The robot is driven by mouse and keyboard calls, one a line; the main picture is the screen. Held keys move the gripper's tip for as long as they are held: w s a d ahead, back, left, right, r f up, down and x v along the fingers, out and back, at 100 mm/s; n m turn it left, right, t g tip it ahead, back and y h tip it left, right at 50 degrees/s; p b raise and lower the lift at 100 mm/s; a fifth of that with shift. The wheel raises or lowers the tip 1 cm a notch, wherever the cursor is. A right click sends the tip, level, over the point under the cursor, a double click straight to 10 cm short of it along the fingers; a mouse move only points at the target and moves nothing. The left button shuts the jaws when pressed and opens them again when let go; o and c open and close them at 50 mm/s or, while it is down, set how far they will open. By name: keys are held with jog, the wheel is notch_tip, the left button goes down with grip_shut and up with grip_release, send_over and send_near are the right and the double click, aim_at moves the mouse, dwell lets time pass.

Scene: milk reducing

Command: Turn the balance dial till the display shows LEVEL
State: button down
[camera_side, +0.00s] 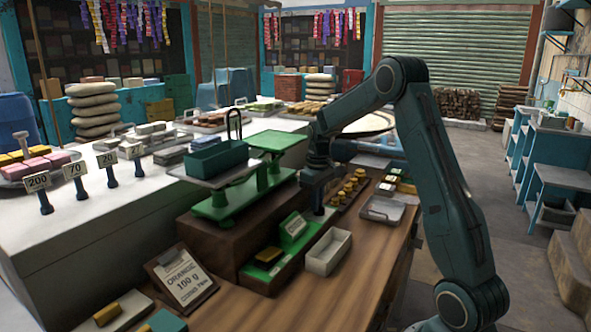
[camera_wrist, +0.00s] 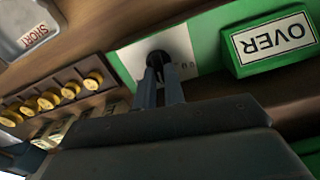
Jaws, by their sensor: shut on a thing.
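The balance dial is a dark round knob (camera_wrist: 159,58) on a pale plate in the wrist view. My gripper (camera_wrist: 160,80) is shut on it, with both fingers against its sides. A green block beside it carries a white display (camera_wrist: 274,40) that reads OVER, upside down in this view. In the side view my gripper (camera_side: 318,208) reaches down beside the green balance (camera_side: 235,200), and the dial is hidden there. A dark green box (camera_side: 217,158) sits on the balance's left pan; the right pan (camera_side: 275,141) looks empty.
Brass weights (camera_side: 350,186) stand in a wooden rack close to my gripper. A metal tray (camera_wrist: 28,28) marked SHORT lies beyond them. The counter's front right (camera_side: 345,295) is clear.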

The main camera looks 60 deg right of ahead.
jog(key=m, duration=0.5)
jog(key=shift+d, duration=0.15)
jog(key=m, duration=0.5)
jog(key=shift+s+d, duration=0.15)
jog(key=shift+m, duration=0.3)
jog(key=c, duration=1.5)
grip_release()
jog(key=shift+r, duration=0.1)
notch_tip(320, 180, up, 14)
jog(key=shift+f, duration=0.15)
